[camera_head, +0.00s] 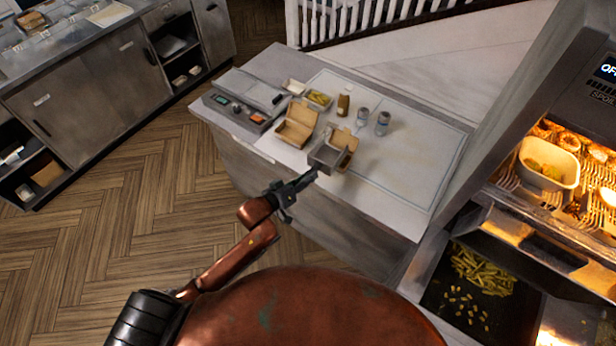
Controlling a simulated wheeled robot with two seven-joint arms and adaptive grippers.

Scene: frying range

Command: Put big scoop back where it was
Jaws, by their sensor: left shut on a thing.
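My left gripper (291,190) reaches in from the lower left and is shut on the handle of the big scoop (325,156). The scoop is grey metal, with its head toward the upper right. It appears over the front edge of the white counter (400,190), overlapping an open brown carton (345,140) in the view. I cannot tell whether the scoop touches the carton or the counter. My right gripper is not in view.
Another open carton (296,124), a food tray (318,100), a sauce bottle (343,104) and two shakers (383,123) stand on the counter. The lit fry station (510,230) with loose fries is at right. Wooden floor (110,240) lies open at left.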

